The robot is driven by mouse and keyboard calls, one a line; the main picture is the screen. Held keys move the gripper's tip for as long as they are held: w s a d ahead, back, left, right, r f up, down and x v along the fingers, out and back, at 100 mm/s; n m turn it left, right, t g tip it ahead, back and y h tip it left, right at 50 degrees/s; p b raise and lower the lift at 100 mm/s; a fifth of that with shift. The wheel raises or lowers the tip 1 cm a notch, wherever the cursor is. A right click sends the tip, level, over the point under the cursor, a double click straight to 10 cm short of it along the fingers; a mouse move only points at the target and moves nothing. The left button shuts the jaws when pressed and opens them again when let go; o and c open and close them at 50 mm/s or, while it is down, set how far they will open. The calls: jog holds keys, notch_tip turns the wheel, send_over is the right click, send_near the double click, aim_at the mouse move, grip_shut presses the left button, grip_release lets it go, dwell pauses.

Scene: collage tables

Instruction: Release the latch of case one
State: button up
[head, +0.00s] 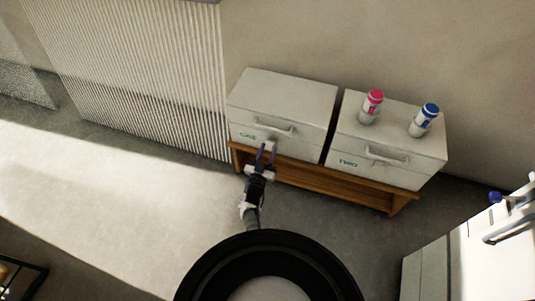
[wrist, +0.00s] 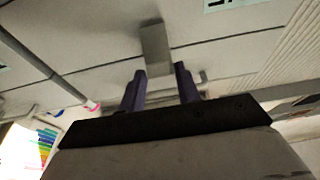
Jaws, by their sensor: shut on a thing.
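Case one (head: 285,92) is a pale grey box with a handle and the green word ONE on its front, on the left of a wooden bench in the head view. Its latch (head: 270,145) is a small grey tab low on the front, below the handle. My gripper (head: 266,153) reaches up to it from below. In the wrist view, the latch (wrist: 155,45) is a grey strip whose end lies between the purple fingers of my gripper (wrist: 160,85). The gripper is shut on the latch. The fingertips partly hide the latch in the head view.
Case two (head: 385,148) stands close on the right, with a red-capped bottle (head: 371,107) and a blue-capped bottle (head: 424,120) on top. The wooden bench (head: 330,183) carries both cases. A ribbed panel (head: 150,75) is at left. The floor before the bench is mostly clear.

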jog(key=o, duration=0.8)
notch_tip(320, 180, up, 20)
jog(key=p, duration=0.7)
